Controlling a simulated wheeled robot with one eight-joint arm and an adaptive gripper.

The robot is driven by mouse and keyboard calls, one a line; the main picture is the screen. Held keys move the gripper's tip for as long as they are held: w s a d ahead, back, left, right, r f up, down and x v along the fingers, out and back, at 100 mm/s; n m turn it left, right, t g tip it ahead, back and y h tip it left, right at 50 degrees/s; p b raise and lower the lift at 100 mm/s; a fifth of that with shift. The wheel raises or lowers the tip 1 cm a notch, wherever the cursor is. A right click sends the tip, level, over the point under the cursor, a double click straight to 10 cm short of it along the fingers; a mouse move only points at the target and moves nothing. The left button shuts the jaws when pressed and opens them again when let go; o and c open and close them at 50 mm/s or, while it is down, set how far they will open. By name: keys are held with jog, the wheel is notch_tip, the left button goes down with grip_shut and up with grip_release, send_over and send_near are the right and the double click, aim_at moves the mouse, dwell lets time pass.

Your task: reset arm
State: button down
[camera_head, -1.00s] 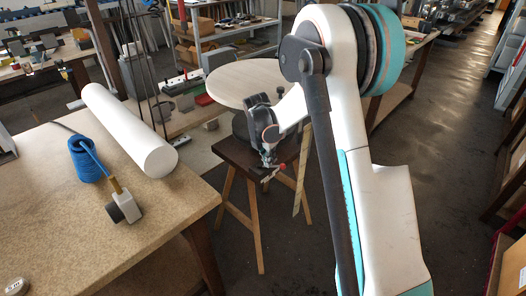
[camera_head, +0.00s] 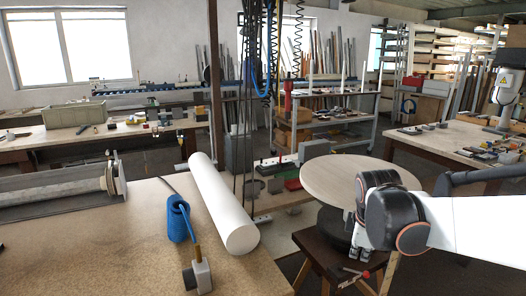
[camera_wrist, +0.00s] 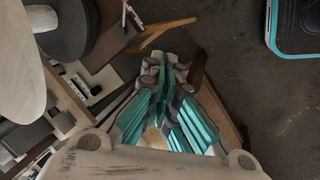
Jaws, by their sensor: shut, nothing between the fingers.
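My gripper (camera_head: 358,250) hangs from my arm at the right of the head view, its fingers pointing down above a dark wooden stool (camera_head: 312,243). In the wrist view my gripper (camera_wrist: 166,62) shows teal fingers drawn together at their tips, shut and empty. My white arm (camera_head: 475,225) reaches in from the right edge. Its dark wrist joint partly hides the round pale wooden disc (camera_head: 325,178) behind it.
A workbench (camera_head: 110,235) at the left bears a white cylinder (camera_head: 222,200), a blue coil (camera_head: 178,222) and a small grey block with a brass stem (camera_head: 198,275). A red-tipped tool (camera_head: 362,274) lies on the stool. Floor shows around the stool.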

jog(key=s+a+r+m+t, duration=0.1)
jog(key=s+a+m, duration=0.1)
jog(key=s+m, duration=0.4)
jog(key=s+a+r+m+t+y, duration=0.1)
jog(key=s+m, duration=0.5)
jog(key=s, duration=0.7)
jog(key=shift+s+a+r+m+t, duration=0.25)
jog(key=shift+a+m+t, duration=0.15)
jog(key=shift+a+t, duration=0.45)
jog(key=shift+a, duration=0.2)
